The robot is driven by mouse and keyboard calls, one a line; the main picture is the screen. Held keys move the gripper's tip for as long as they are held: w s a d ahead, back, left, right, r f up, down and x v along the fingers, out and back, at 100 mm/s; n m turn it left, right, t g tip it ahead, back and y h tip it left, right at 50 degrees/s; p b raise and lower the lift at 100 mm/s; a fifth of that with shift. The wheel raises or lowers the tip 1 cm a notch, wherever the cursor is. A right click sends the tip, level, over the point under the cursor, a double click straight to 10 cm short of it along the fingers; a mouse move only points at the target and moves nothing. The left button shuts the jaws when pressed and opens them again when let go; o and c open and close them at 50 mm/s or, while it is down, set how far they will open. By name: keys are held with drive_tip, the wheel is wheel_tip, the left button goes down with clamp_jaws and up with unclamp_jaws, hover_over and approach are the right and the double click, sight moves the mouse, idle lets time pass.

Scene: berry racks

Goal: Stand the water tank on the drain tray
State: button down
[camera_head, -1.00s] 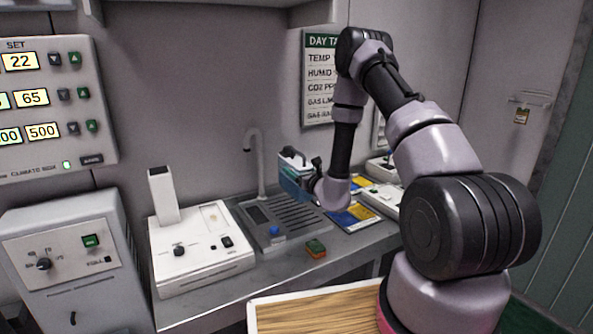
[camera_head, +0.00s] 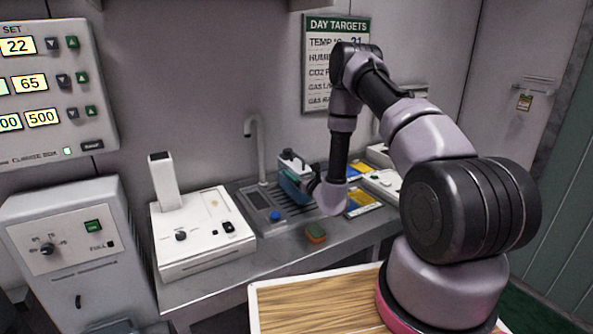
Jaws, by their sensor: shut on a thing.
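The water tank (camera_head: 292,186) is a small bluish see-through box with a white and dark top. It is upright over the ribbed part of the grey drain tray (camera_head: 287,220), in front of the tap. I cannot tell whether its base touches the ribs. My gripper (camera_head: 309,185) comes from the right and is shut on the tank. My wrist hides part of the tray's right side, and the fingertips are small and partly hidden.
A curved grey tap (camera_head: 252,150) rises behind the tray. A white device with a column (camera_head: 203,235) stands left of it. Blue and yellow cards (camera_head: 362,200) lie to the right.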

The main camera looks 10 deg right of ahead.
drive_tip(key=shift+f, duration=0.5)
idle(0.5)
unclamp_jaws()
drive_tip(key=shift+f, duration=0.1)
drive_tip(key=shift+s, duration=0.1)
